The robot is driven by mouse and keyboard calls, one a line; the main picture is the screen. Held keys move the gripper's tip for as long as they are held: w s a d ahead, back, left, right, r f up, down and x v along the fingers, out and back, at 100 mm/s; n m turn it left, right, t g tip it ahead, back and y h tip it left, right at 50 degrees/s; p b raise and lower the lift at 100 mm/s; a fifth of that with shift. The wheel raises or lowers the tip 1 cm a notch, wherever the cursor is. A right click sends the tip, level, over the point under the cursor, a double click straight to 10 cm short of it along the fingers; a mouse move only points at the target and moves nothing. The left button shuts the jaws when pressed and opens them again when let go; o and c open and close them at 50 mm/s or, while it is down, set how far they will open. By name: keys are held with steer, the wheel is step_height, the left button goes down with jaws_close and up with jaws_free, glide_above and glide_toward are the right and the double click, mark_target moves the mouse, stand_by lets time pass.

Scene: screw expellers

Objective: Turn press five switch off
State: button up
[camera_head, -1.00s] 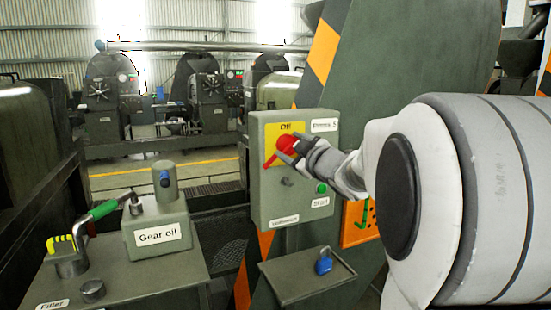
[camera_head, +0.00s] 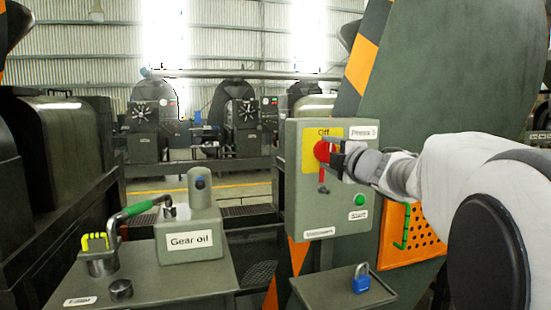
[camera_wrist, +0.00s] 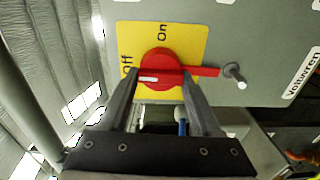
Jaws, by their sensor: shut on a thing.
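The press five control box (camera_head: 297,190) is a grey-green panel with a "Press 5" label (camera_head: 364,133). Its red rotary switch (camera_head: 322,152) sits on a yellow plate (camera_head: 308,150) marked "Off" and "On". My gripper (camera_head: 334,158) is shut on the switch knob and partly covers it and "On". In the wrist view, my gripper's fingers (camera_wrist: 161,76) stand on both sides of the red switch (camera_wrist: 160,62). Its white mark (camera_wrist: 147,79) is on the "Off" side. Its red tab (camera_wrist: 207,72) points away, straight down in the head view.
A metal peg (camera_wrist: 236,76) sticks out just past the tab. A green start button (camera_head: 361,200) is lower on the box. A shelf (camera_head: 325,295) with a blue padlock (camera_head: 361,279) is below.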

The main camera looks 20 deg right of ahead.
steer(key=shift+n, duration=0.3)
stand_by(0.4)
steer(key=o, duration=1.4)
steer(key=shift+c, duration=0.2)
steer(key=shift+s, duration=0.1)
